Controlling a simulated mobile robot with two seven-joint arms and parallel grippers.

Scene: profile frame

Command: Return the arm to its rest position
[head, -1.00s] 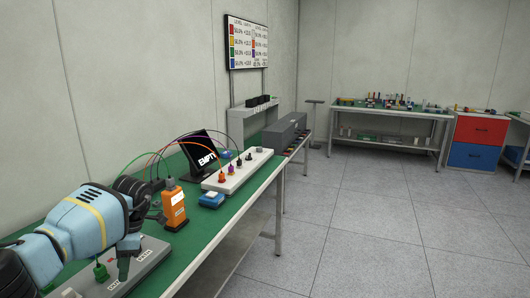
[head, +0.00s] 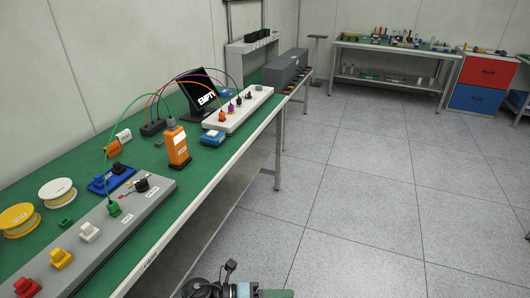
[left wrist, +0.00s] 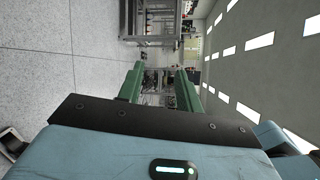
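One arm of mine, which I take to be the left, shows at the bottom edge of the head view, low over the floor in front of the table. Its left gripper (head: 276,293) shows only a green finger, pointing right; the rest is cut off by the frame. In the left wrist view the left gripper (left wrist: 160,68) has its two green fingers apart, with a clear gap and nothing held between them. That view is turned sideways, with floor at the left and ceiling lights at the right. My right gripper is not in view.
The green-topped table (head: 214,164) runs along the left wall. It bears a grey panel (head: 140,207) with coloured plugs, an orange meter (head: 177,148), wire spools, a white terminal strip (head: 240,110) and a dark screen (head: 199,95). Open tiled floor (head: 345,215) lies to the right.

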